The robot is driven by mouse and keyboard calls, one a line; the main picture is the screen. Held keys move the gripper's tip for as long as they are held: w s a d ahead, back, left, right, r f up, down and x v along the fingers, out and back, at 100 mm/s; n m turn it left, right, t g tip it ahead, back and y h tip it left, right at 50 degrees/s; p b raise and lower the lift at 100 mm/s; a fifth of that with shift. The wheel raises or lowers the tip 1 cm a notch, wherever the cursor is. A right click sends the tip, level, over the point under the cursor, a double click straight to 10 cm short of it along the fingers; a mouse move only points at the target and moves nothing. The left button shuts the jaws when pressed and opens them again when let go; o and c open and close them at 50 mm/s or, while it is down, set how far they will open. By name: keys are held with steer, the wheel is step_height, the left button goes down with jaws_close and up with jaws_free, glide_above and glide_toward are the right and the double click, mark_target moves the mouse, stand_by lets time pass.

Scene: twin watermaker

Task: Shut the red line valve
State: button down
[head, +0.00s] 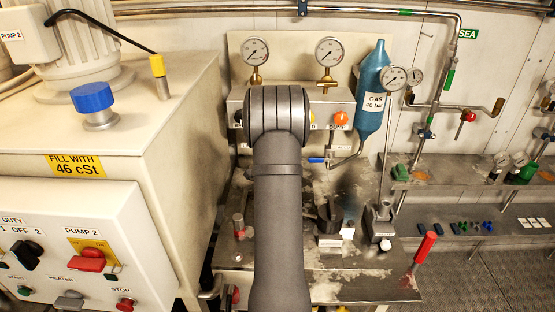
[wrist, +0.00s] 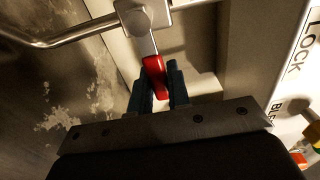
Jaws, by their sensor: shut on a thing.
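In the wrist view a valve lever with a red grip (wrist: 155,76) hangs from a pale square valve body (wrist: 143,17) on a metal pipe. The lever points down the picture, toward my gripper, roughly across the pipe. My gripper (wrist: 163,82) has its two dark teal fingers on either side of the red grip, shut on it. The lower end of the grip is partly hidden between the fingers. In the head view my own arm stands in front of the panel and hides my gripper and this lever.
A white panel with lettering (wrist: 298,60) stands close at the right in the wrist view. In the head view a blue lever (head: 317,160), a gas bottle (head: 372,95) and an upright red handle (head: 426,246) stand right of my arm. A cream cabinet (head: 165,130) stands left.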

steer(key=c, duration=1.4)
jaws_free()
steer(key=shift+o, duration=0.2)
steer(key=s, duration=1.7)
steer(key=shift+s, duration=0.25)
steer(key=w, duration=1.7)
steer(key=shift+w, duration=0.25)
